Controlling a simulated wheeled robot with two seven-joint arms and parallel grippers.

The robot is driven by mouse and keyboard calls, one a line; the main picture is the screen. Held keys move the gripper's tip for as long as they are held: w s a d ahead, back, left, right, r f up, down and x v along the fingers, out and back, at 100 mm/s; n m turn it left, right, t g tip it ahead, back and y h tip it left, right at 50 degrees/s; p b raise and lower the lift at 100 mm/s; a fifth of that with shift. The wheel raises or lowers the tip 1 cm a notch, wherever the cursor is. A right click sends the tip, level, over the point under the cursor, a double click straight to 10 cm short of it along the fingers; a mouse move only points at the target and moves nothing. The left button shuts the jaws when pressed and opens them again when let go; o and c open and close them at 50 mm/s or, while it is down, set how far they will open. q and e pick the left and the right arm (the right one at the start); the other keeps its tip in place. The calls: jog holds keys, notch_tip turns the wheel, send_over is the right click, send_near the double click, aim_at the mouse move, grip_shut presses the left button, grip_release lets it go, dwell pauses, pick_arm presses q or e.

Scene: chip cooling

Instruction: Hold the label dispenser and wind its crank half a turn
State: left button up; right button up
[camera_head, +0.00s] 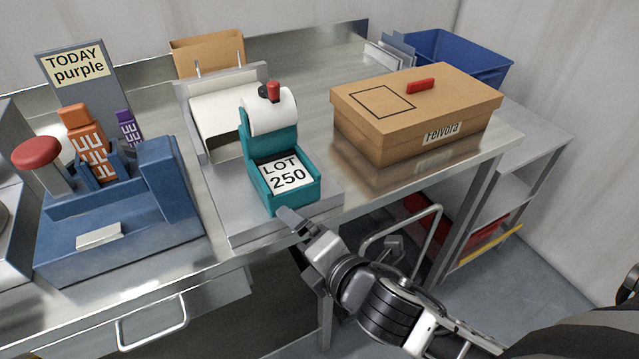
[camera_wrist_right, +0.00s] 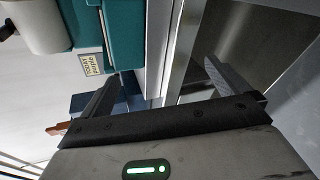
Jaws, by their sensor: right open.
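The teal label dispenser (camera_head: 256,153) stands upright near the table's front edge, with a white roll (camera_head: 262,117) on top and a printed "LOT 250" label (camera_head: 287,175) at its front. Its crank has a red knob (camera_head: 273,91) pointing up above the roll. My right gripper (camera_head: 291,220) is just in front of the dispenser's lower front, appearing apart from it. In the right wrist view the right gripper (camera_wrist_right: 163,88) has its fingers wide apart with nothing between them; the dispenser (camera_wrist_right: 123,34) shows beyond. My left gripper is not in view.
A blue fixture (camera_head: 120,225) with a red knob stands left, below the "TODAY purple" sign (camera_head: 78,68). A brown "Felvora" box (camera_head: 405,115) stands right of the dispenser. A blue bin (camera_head: 455,58) is at the back right. Bare table lies between dispenser and box.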

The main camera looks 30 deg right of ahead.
aim_at(276, 129)
notch_tip(276, 129, up, 13)
jog(key=d+n+t+h+b, duration=0.15)
jog(key=n+t, duration=0.25)
jog(key=n, duration=0.9)
jog(key=w+p, duration=0.1)
jog(key=w, duration=1.5)
jog(key=shift+w+a+p, duration=0.1)
jog(key=shift+a+p, duration=0.1)
jog(key=shift+p, duration=0.15)
jog(key=c, duration=1.2)
jog(key=shift+f, duration=0.1)
